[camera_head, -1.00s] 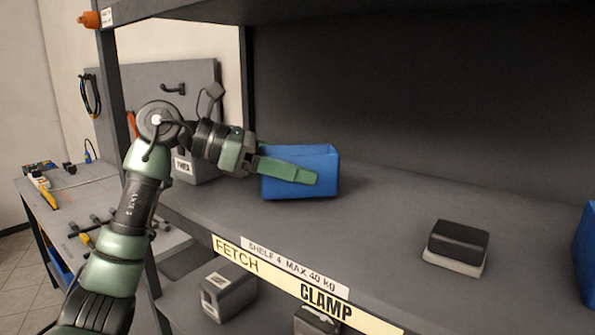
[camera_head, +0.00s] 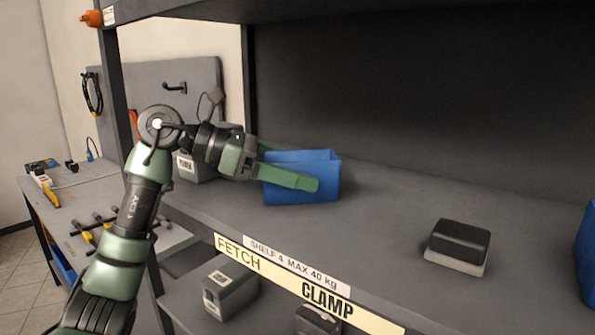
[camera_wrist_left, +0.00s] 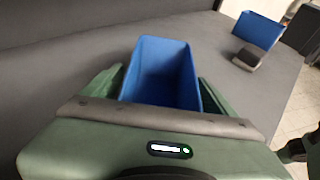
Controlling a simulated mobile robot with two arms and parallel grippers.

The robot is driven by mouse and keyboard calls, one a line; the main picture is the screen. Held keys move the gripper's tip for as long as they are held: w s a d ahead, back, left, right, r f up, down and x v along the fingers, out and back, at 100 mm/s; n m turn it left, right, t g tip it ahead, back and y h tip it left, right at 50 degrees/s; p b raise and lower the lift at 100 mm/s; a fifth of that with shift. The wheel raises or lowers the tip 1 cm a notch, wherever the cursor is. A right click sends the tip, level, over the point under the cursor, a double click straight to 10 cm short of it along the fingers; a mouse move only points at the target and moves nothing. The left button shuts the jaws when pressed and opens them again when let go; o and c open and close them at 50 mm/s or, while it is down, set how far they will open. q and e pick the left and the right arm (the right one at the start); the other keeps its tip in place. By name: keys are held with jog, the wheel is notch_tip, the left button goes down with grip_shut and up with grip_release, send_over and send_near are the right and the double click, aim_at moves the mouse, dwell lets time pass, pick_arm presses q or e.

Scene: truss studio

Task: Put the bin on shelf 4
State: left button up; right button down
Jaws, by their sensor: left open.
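The blue bin (camera_head: 325,177) stands upright on the shelf board labelled "SHELF 4 MAX 40 kg" (camera_head: 385,215), towards its left end. In the left wrist view the bin (camera_wrist_left: 162,75) looks empty, with its open top towards the camera. My left gripper (camera_head: 300,168) is open, with one green finger along each side of the bin. In the left wrist view the left gripper's fingers (camera_wrist_left: 160,88) flank the bin, with a small gap visible at its right side.
A black-and-grey box (camera_head: 458,247) sits on the same shelf to the right, and another blue bin (camera_head: 588,258) is at the right edge. A grey box (camera_head: 192,165) stands behind my left wrist. Grey boxes (camera_head: 230,290) lie on the shelf below. The middle of shelf 4 is clear.

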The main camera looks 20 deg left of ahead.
pick_arm(q)
jog(key=b+v, duration=0.1)
jog(key=v, duration=1)
jog(key=shift+s+a+r+b, duration=0.1)
jog(key=shift+s+a+b, duration=0.05)
jog(key=shift+a+b, duration=0.25)
